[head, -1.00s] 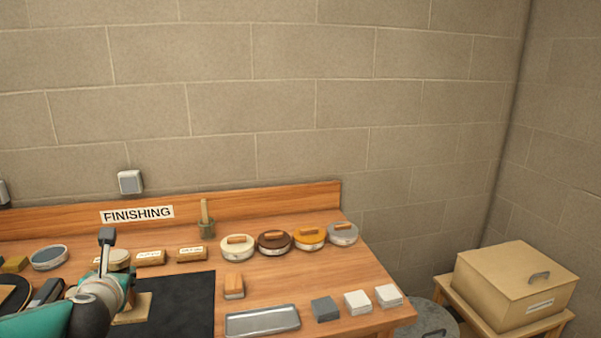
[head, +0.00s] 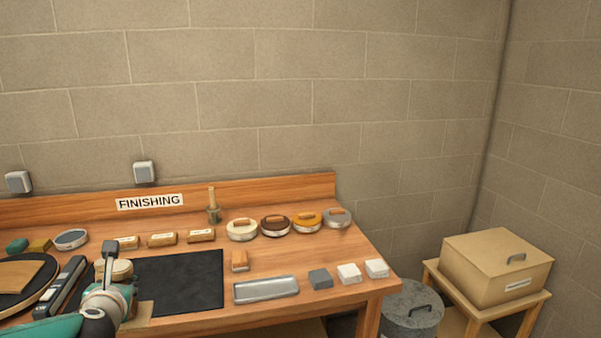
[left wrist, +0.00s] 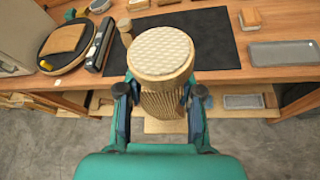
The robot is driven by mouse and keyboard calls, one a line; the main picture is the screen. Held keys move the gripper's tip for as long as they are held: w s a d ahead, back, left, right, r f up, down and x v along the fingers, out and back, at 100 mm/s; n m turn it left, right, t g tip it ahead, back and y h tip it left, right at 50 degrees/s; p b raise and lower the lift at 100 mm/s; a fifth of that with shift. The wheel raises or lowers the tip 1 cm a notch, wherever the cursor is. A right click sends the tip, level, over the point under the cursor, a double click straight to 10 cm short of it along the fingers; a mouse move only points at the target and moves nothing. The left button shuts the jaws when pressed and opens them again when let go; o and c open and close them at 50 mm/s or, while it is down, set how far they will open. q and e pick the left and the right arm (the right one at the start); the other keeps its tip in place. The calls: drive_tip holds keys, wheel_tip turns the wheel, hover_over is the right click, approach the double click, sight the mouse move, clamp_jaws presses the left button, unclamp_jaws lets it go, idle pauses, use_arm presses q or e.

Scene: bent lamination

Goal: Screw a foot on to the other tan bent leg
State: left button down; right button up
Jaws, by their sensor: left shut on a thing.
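My left gripper (left wrist: 160,105) is shut on a tan round piece (left wrist: 163,52) with a patterned disc top and ribbed sides. The piece stands upright between the fingers; I cannot tell for sure whether it is a foot. In the head view my left gripper (head: 122,290) is at the lower left, in front of the bench, with the tan disc (head: 121,268) above its fingers. A pale tan flat part (left wrist: 165,126) shows below the held piece; how they connect is hidden. No tan bent leg can be clearly made out. My right gripper is in neither view.
The finishing bench (head: 330,250) carries a black mat (head: 185,280), a metal tray (head: 265,289), several lidded tins and small blocks. A black turntable (left wrist: 50,62) with a tan board is at left. A grey bin (head: 410,312) and a box (head: 496,268) stand at right.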

use_arm(q)
drive_tip(key=d+f+m+h, duration=0.2)
drive_tip(key=d+f, duration=0.2)
drive_tip(key=f, duration=0.8)
drive_tip(key=d+f+m+h, duration=0.15)
drive_tip(key=d+f, duration=0.25)
drive_tip(key=f, duration=0.8)
drive_tip(key=d+m+t+h, duration=0.1)
drive_tip(key=d+h, duration=0.1)
drive_tip(key=d, duration=0.5)
drive_tip(key=shift+s+d, duration=0.3)
drive_tip(key=shift+s, duration=0.1)
drive_tip(key=shift+r, duration=0.1)
drive_tip(key=s+d+f+m+g+h, duration=0.1)
drive_tip(key=s+d+m+h, duration=0.3)
drive_tip(key=d, duration=0.3)
drive_tip(key=s+d+m+g+h, duration=0.2)
drive_tip(key=s+d+m+h, duration=0.2)
drive_tip(key=d, duration=0.4)
drive_tip(key=shift+s+d+f+h, duration=0.2)
drive_tip(key=shift+s+f+h, duration=0.15)
drive_tip(key=shift+s, duration=0.25)
